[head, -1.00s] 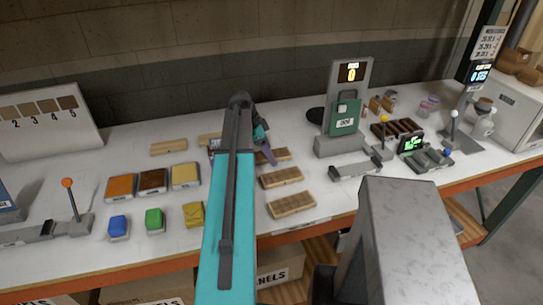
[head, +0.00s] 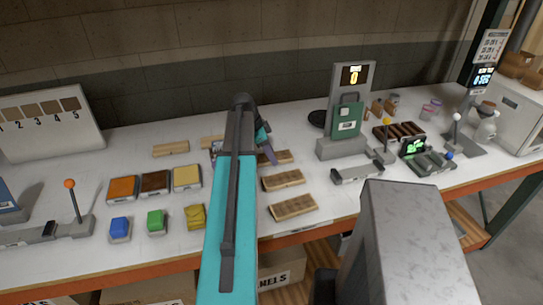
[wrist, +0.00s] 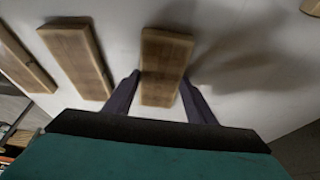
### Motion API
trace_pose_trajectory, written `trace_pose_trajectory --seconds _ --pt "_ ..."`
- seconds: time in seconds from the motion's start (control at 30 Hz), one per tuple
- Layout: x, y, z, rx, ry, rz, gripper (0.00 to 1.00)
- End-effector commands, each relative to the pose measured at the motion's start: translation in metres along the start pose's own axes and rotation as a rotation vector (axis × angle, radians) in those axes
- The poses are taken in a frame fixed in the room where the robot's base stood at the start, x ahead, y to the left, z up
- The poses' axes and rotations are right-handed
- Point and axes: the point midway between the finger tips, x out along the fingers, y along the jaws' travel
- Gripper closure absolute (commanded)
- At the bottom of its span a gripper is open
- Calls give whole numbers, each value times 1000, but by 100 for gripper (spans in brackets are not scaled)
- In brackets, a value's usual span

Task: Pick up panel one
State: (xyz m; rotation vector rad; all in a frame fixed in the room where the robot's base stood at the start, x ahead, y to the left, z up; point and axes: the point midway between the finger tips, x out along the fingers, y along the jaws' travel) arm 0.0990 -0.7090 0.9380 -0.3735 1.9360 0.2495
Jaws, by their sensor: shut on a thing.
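Several plain wooden panels lie on the white table. My gripper (wrist: 161,92) is shut on one panel (wrist: 165,62), with a purple finger against each long side. In the head view this is the farthest of three panels in a column, the held panel (head: 277,157), partly behind my gripper (head: 265,148). It looks level and close to the table; I cannot tell whether it still touches. No number on it is readable. The middle panel (head: 283,180) and the nearest panel (head: 293,207) lie in front, and both show left of the jaws in the wrist view.
Another panel (head: 171,149) lies to the left at the back. Orange, brown and yellow tiles (head: 155,182) and coloured blocks (head: 155,221) lie left of my arm.

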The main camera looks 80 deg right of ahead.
Motion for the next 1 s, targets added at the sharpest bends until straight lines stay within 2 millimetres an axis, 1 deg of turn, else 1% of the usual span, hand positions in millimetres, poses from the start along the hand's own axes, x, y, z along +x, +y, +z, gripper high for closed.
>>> trace_pose_trajectory --seconds 0.27,0.6,0.7,0.87,1.0 --pt "-9 0 -4 0 0 -1 74" --pt "-32 -1 -14 1 1 -2 74" --pt "-31 13 -16 1 0 0 74" --pt "-30 30 -20 2 0 0 74" --pt "-30 49 -25 2 0 0 74"
